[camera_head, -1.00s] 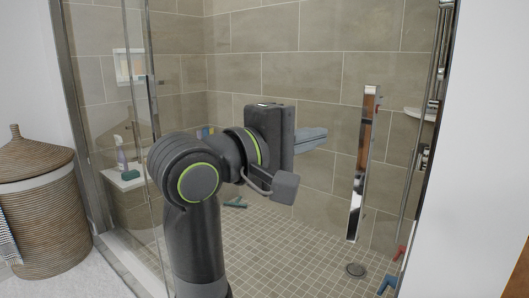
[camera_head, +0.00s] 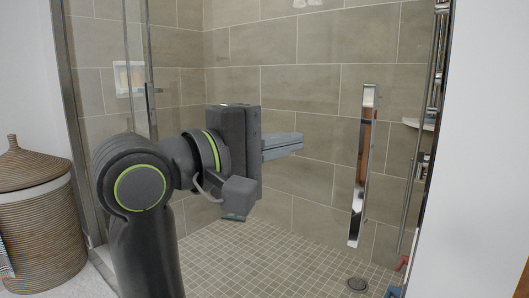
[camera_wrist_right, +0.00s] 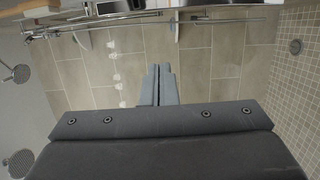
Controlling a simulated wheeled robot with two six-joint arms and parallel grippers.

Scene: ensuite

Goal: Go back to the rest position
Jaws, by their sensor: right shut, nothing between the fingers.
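My right gripper (camera_head: 284,145) is in the middle of the head view, raised in front of the tiled shower wall and pointing right. Its fingers are together with nothing between them. In the right wrist view the right gripper (camera_wrist_right: 160,85) shows its two grey fingers side by side, closed and empty. My left gripper is not in the head view.
A glass shower enclosure surrounds the tiled floor (camera_head: 270,255), with a drain (camera_head: 357,284). A tall chrome door handle (camera_head: 362,165) stands right of the gripper. A wicker basket (camera_head: 38,220) is at the left.

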